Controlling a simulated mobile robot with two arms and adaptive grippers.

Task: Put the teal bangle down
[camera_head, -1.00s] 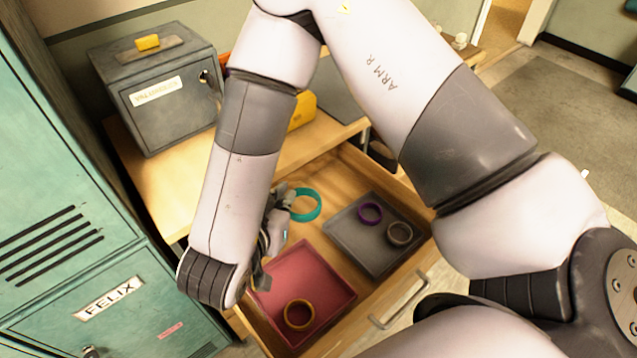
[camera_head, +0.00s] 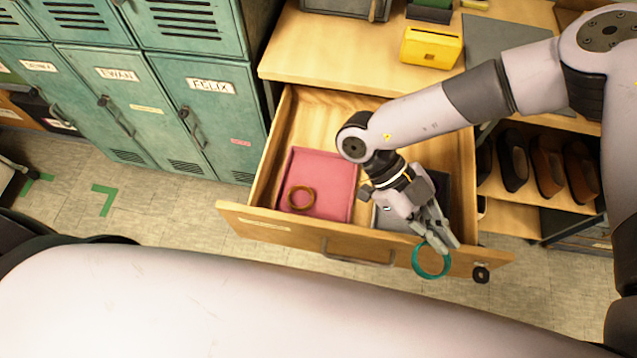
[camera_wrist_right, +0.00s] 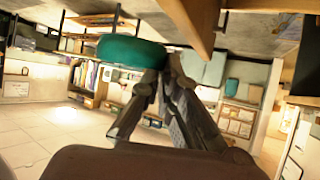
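The teal bangle (camera_head: 430,262) hangs from the fingertips of my right gripper (camera_head: 444,241), which is shut on it. In the head view it overlaps the outer right part of the drawer front. In the right wrist view the bangle (camera_wrist_right: 133,51) shows edge-on at the fingertips (camera_wrist_right: 160,82). The open drawer (camera_head: 290,222) holds a pink tray (camera_head: 325,178) with a brown-gold bangle (camera_head: 301,198) in it. A dark grey tray (camera_head: 384,216) beside it is mostly hidden under my right gripper and wrist. My left gripper is not in view.
Teal lockers (camera_head: 214,118) stand left of the drawer. A yellow box (camera_head: 431,47) is on the wooden top (camera_head: 340,58) behind it. Shoes (camera_head: 547,165) sit on a shelf at the right. The tiled floor (camera_head: 150,215) in front is clear.

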